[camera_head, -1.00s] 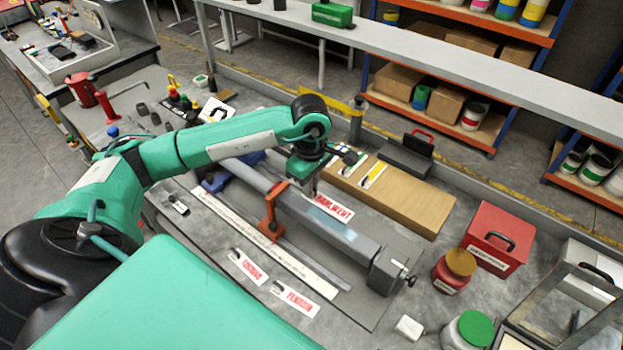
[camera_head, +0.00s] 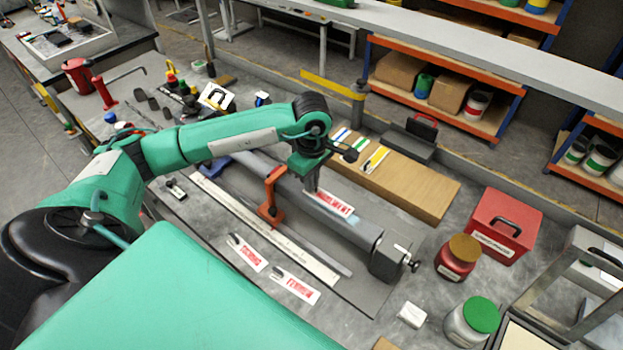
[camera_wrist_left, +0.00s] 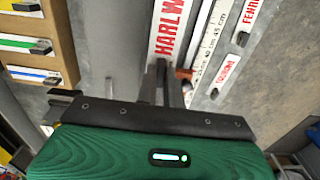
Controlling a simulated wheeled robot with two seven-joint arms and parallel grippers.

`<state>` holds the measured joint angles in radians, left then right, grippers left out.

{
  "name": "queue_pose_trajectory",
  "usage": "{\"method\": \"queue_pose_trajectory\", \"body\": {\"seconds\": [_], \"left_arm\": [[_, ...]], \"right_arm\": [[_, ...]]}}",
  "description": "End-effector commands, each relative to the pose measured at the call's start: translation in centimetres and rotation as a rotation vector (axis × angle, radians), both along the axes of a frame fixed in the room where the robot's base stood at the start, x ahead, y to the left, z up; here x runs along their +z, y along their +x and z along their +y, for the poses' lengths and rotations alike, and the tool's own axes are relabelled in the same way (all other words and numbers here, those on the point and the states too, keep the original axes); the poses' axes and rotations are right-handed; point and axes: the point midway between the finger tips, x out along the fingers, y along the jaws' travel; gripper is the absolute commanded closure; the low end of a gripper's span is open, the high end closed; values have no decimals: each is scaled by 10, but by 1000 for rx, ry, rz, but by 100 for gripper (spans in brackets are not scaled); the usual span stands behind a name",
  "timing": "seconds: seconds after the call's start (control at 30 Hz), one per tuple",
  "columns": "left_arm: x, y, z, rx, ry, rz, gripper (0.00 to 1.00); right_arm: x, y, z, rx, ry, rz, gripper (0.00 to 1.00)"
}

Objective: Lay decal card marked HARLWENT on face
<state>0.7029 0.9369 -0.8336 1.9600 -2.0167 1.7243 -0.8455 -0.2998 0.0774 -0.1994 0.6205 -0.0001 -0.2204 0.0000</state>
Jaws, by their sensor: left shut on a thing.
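The white decal card with red HARLWENT lettering (camera_head: 336,203) is at my left gripper (camera_head: 311,188). My left gripper is shut on the card's near end. The card is over the upper face of the long grey tube (camera_head: 355,232), close to a pale bluish patch on it. I cannot tell whether the card touches the face. In the left wrist view the card (camera_wrist_left: 168,32) runs away from the narrow fingers (camera_wrist_left: 161,85), its last letters cut off by the frame. My right gripper is not in view.
An orange clamp (camera_head: 271,200) stands beside the tube. A long ruler (camera_head: 262,228) and two other red-lettered cards (camera_head: 248,253) (camera_head: 296,286) lie in front. A cardboard box (camera_head: 415,186) with coloured strips is behind. A red box (camera_head: 503,225) and jars (camera_head: 458,257) stand right.

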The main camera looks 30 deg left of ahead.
Motion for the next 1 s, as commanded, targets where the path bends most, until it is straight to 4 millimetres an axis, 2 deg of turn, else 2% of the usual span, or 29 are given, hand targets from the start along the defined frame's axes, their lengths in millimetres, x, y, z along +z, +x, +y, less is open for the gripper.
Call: {"method": "queue_pose_trajectory", "body": {"seconds": [0.37, 1.0], "left_arm": [[-1, 0, 0, 0, 1, -1, 100], [0, 0, 0, 0, 0, 0, 100]], "right_arm": [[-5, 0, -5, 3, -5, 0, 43], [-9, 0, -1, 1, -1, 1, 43]]}}
